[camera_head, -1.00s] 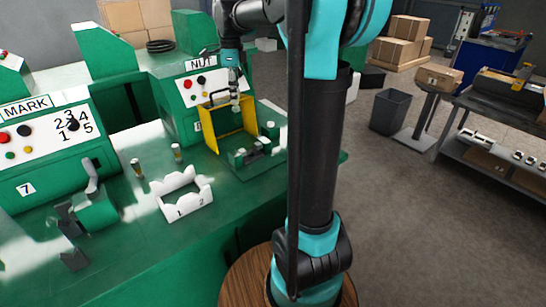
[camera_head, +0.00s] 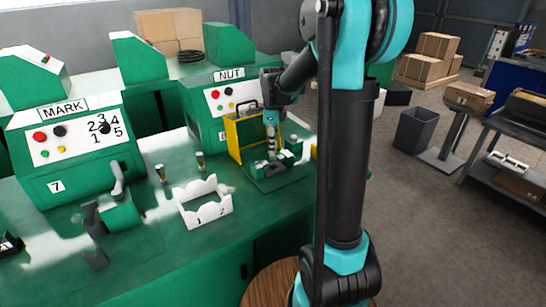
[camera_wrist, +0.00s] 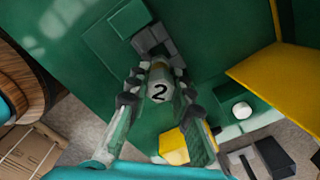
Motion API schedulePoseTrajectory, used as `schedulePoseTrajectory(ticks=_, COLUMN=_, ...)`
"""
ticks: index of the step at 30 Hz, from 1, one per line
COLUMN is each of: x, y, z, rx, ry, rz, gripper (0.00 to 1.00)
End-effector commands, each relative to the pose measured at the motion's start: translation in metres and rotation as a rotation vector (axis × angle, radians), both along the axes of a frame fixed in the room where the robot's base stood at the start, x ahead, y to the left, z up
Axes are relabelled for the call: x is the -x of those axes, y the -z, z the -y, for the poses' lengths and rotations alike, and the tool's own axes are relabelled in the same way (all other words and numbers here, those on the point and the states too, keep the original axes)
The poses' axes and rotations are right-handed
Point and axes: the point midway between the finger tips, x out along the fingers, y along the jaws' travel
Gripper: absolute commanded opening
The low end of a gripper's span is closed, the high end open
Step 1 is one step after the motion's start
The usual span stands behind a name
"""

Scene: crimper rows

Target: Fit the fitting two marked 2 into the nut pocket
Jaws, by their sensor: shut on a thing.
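My gripper (camera_head: 272,153) is down at the nut station, in front of the yellow guard frame (camera_head: 238,140) of the green NUT machine (camera_head: 222,112). The far end of the fitting points at grey blocks (camera_wrist: 150,40) beside a green block (camera_wrist: 130,18) on the green plate. The nut pocket is hidden or too small to make out, so I cannot tell whether the fitting touches it.
A white holder (camera_head: 205,212) marked 1 and 2 stands on the green bench, with two small fittings (camera_head: 160,173) (camera_head: 200,161) behind it. The MARK machine (camera_head: 70,150) is at left. In the wrist view the yellow guard (camera_wrist: 275,70) is close at right.

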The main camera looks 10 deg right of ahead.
Motion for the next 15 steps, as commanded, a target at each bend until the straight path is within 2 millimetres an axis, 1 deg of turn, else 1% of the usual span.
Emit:
schedulePoseTrajectory(ticks=1, x=0.000, y=0.005, z=0.000, rx=0.000, ry=0.000, rz=0.000, gripper=0.00)
schedulePoseTrajectory(ticks=5, x=0.000, y=0.013, z=0.000, rx=0.000, ry=0.000, rz=0.000, gripper=0.00)
schedulePoseTrajectory(ticks=12, x=0.000, y=0.044, z=0.000, rx=0.000, ry=0.000, rz=0.000, gripper=0.00)
schedulePoseTrajectory(ticks=15, x=0.000, y=0.048, z=0.000, rx=0.000, ry=0.000, rz=0.000, gripper=0.00)
